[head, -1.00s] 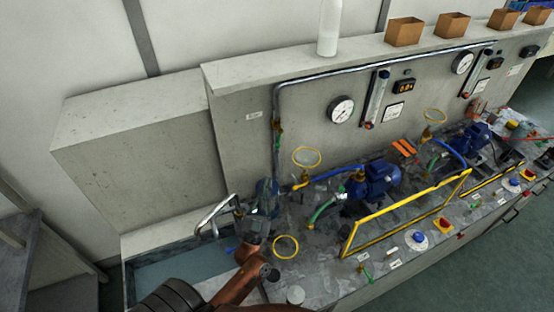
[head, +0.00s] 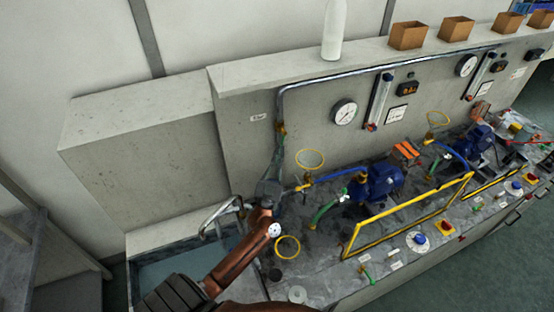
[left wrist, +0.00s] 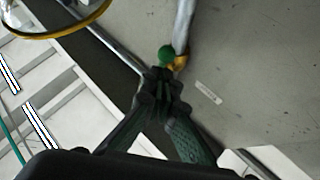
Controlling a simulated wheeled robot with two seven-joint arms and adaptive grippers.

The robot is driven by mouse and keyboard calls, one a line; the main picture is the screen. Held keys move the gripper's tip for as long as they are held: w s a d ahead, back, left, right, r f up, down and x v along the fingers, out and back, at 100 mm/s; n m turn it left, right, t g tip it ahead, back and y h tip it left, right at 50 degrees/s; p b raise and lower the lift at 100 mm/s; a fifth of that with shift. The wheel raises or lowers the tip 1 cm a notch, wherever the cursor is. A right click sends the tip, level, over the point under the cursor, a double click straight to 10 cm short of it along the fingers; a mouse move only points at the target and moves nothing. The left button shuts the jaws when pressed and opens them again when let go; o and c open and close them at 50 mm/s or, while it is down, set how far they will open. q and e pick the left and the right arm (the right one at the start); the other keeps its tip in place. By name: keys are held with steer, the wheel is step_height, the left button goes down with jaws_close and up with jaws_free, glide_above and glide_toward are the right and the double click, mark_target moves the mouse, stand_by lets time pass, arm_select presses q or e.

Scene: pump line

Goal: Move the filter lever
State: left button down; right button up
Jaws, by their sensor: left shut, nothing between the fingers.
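My left gripper (head: 279,143) is at the wall pipe (head: 279,104) on the left of the panel, close to a brass valve fitting (head: 281,127). In the left wrist view, the shut, empty fingertips (left wrist: 162,74) are just below a green round knob (left wrist: 166,54) and the brass fitting (left wrist: 180,62). The knob looks like the end of a lever; the rest of it is hidden. I cannot tell whether the fingertips touch it. No readable label marks it as the filter lever. My right gripper is not in view.
A small label (head: 258,118) is on the wall left of the pipe. A yellow hoop (head: 310,159), blue pump (head: 376,181) and yellow guard rail (head: 407,211) stand to the right. A sink (head: 180,270) with a curved tap (head: 215,215) is at left.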

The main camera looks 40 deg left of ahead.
arm_select(q)
steer(key=shift+w+a, duration=0.1)
steer(key=shift+w, duration=0.05)
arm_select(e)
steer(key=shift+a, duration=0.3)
